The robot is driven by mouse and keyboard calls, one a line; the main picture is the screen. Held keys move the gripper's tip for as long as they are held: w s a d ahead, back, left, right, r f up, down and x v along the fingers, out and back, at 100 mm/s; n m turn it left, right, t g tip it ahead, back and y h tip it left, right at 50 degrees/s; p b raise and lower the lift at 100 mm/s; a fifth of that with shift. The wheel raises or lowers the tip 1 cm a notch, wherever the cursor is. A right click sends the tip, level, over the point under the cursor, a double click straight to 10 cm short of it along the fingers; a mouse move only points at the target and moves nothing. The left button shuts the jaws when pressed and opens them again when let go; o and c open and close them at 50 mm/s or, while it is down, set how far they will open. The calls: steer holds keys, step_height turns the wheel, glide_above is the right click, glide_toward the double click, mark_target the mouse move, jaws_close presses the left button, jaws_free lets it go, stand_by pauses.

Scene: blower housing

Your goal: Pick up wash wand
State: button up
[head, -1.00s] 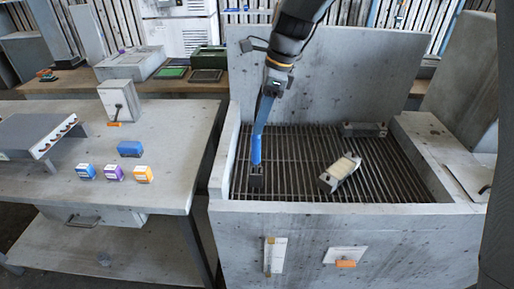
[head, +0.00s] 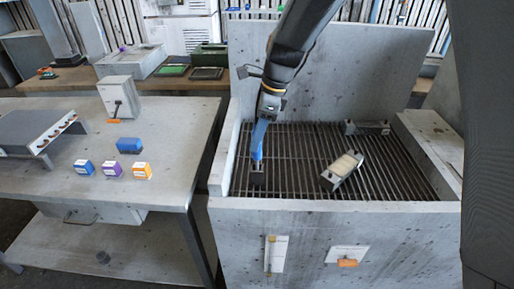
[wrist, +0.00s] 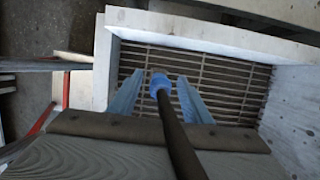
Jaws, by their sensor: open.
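A dark rod with a bright blue end, which looks like the wash wand (wrist: 177,135), runs between my fingers in the wrist view. Its blue end points away over the grate. My gripper (wrist: 158,93) is open, with one pale blue finger on each side of the rod; I cannot tell whether either touches it. In the head view my gripper (head: 259,148) points down over the left part of the basin.
The concrete basin (head: 330,207) has a slatted grate (head: 310,180), a high back wall and raised sides. A pale-topped block (head: 342,170) lies right of my gripper, and another block (head: 367,127) is at the back. The left table (head: 75,190) holds several small coloured boxes.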

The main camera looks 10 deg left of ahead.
steer(key=shift+p+x, duration=0.35)
steer(key=shift+x, duration=1.1)
jaws_close()
step_height(320, 180, up, 10)
steer(key=shift+r+b, duration=0.1)
steer(key=shift+b, duration=1.1)
